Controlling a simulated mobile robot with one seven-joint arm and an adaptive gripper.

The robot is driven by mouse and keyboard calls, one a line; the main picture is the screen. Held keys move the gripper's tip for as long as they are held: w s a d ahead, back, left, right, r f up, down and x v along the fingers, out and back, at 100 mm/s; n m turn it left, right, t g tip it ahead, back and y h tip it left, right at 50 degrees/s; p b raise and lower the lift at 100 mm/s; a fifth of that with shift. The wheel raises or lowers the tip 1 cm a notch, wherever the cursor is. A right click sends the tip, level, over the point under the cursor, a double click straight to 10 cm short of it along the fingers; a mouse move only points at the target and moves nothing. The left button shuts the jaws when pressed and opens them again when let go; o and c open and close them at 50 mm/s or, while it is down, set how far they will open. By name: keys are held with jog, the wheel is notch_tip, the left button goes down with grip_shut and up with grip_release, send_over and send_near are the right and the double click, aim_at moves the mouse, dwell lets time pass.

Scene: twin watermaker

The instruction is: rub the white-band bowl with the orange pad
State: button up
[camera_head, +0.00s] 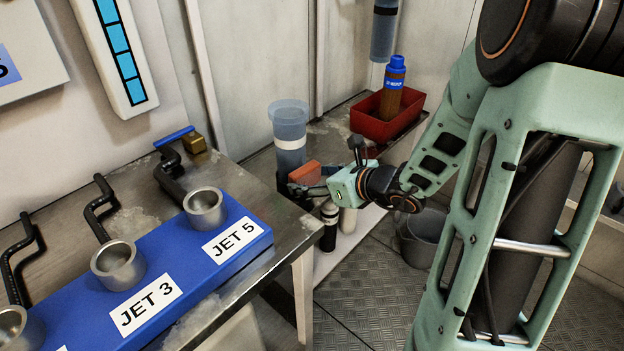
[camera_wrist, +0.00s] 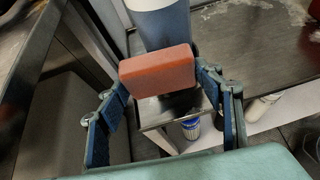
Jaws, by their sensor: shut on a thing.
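The white-band bowl (camera_head: 290,130) is a tall blue-grey translucent vessel with a white band around its middle. It stands upright on the counter at the back. In the wrist view its lower part (camera_wrist: 163,25) shows just beyond the pad. The orange pad (camera_head: 305,173) is a block held between the fingers of my gripper (camera_head: 300,187). In the wrist view the pad (camera_wrist: 158,70) lies across the front of the bowl. It looks very close to the bowl, but I cannot tell whether they touch. My gripper (camera_wrist: 163,85) is shut on the pad.
A red tray (camera_head: 375,125) with a brown blue-capped bottle (camera_head: 392,92) stands right of the bowl. A blue jet rack (camera_head: 190,275) with metal cups is on the left bench. A dark bottle (camera_head: 329,225) and a grey bucket (camera_head: 422,238) stand lower down.

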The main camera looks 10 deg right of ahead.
aim_at(316, 162)
jog(key=shift+w+a+b, duration=0.15)
jog(key=shift+w+a, duration=0.15)
jog(key=shift+w, duration=0.2)
jog(key=shift+w+a+b, duration=0.15)
jog(key=shift+w+a, duration=0.15)
jog(key=shift+w, duration=0.2)
dwell(0.3)
